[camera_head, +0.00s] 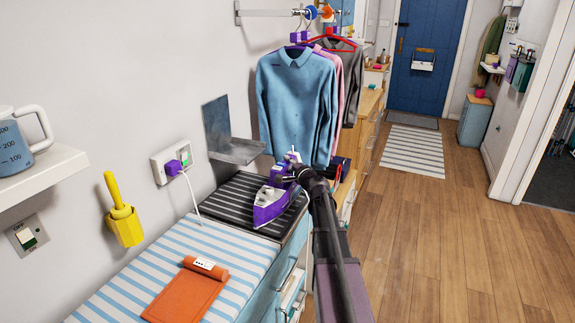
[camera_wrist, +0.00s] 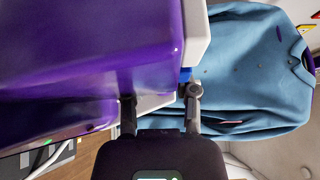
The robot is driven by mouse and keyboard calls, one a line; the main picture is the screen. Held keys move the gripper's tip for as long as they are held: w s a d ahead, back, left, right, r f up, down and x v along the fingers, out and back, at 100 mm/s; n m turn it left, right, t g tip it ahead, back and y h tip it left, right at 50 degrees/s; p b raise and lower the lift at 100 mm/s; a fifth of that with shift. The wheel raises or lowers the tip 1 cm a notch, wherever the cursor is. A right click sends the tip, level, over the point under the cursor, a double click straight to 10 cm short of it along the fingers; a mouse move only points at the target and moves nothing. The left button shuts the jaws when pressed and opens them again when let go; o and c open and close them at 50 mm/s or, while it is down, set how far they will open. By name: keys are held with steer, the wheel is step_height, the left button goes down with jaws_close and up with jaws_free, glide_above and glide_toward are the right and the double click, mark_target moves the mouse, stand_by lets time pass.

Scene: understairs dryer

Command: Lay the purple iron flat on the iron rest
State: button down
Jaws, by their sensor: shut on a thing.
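The purple iron (camera_head: 268,207) has a pale soleplate edge and is held over the dark ribbed pad (camera_head: 235,190), which looks like the iron rest on the counter. Its nose points toward the front left of the head view. The iron appears roughly level, but I cannot tell whether its sole touches the pad. My gripper (camera_head: 291,171) is shut on the iron at its rear upper part. In the wrist view the purple body (camera_wrist: 90,60) fills the upper left, close to my gripper's fingers (camera_wrist: 160,108). The exact grip point is partly hidden.
A grey metal bracket (camera_head: 236,150) stands behind the pad by the wall. Blue clothes (camera_head: 296,105) hang just beyond. A white cord runs from the purple plug (camera_head: 174,167). The floor at right is clear.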

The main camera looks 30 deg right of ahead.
steer(key=shift+f, duration=0.2)
steer(key=shift+c, duration=1.5)
jaws_free()
steer(key=shift+s, duration=0.15)
steer(key=s, duration=0.7)
steer(key=shift+s+d, duration=0.2)
steer(key=shift+d, duration=0.05)
steer(key=shift+r, duration=0.15)
